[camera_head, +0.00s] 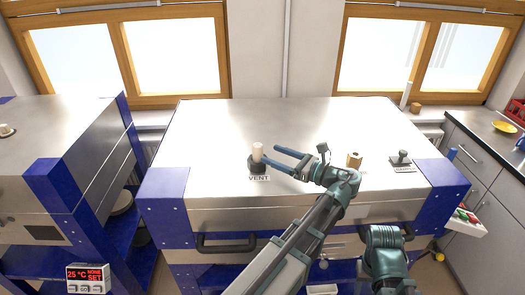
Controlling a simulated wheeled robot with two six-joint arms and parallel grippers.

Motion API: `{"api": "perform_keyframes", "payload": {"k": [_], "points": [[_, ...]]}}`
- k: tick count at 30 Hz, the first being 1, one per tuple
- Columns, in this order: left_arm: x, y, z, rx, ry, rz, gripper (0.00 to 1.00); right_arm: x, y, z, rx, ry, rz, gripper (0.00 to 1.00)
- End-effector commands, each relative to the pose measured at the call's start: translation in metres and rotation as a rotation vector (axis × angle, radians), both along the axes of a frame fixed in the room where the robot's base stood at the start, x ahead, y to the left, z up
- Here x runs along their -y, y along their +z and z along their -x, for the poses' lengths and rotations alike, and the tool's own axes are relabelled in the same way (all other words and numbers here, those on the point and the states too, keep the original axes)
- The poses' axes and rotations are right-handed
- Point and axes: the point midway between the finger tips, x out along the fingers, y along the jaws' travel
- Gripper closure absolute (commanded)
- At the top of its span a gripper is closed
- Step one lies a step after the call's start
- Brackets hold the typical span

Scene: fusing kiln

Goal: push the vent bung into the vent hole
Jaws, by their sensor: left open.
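A pale, whitish cylindrical bung (257,151) stands upright in a dark vent collar (257,167) on the front left of the steel kiln top, above the VENT label. Much of the bung sticks up above the collar. My left gripper (269,154) is open just to the right of it, its blue fingers pointing left. The lower fingertip overlaps the bung and collar in the picture; I cannot tell whether it touches. The bung's lower end and the hole are hidden in the collar. Part of my right arm shows at lower right, but its gripper does not.
A tan cylinder (354,160) and a dark knob (403,157) on a labelled plate stand on the kiln top, right of my left wrist. The kiln (210,130) is clear behind the vent. A handle (227,243) is on its front. Another kiln (60,140) stands left.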

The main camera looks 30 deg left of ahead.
Motion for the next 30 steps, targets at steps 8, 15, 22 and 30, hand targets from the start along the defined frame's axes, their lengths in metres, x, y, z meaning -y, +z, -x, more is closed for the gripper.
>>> {"api": "perform_keyframes", "payload": {"k": [8, 15, 22, 30], "points": [[0.052, 0.000, 0.003, 0.000, -0.002, 0.000, 0.25, 0.000, 0.000, 0.000, 0.000, 0.000, 0.000, 0.50], [0.070, 0.000, 0.005, 0.000, 0.001, 0.000, 0.25, 0.000, 0.000, 0.000, 0.000, 0.000, 0.000, 0.50], [0.071, 0.000, 0.006, 0.000, 0.001, 0.000, 0.25, 0.000, 0.000, 0.000, 0.000, 0.000, 0.000, 0.50], [0.071, 0.000, 0.006, 0.000, 0.001, 0.000, 0.25, 0.000, 0.000, 0.000, 0.000, 0.000, 0.000, 0.50]]}}
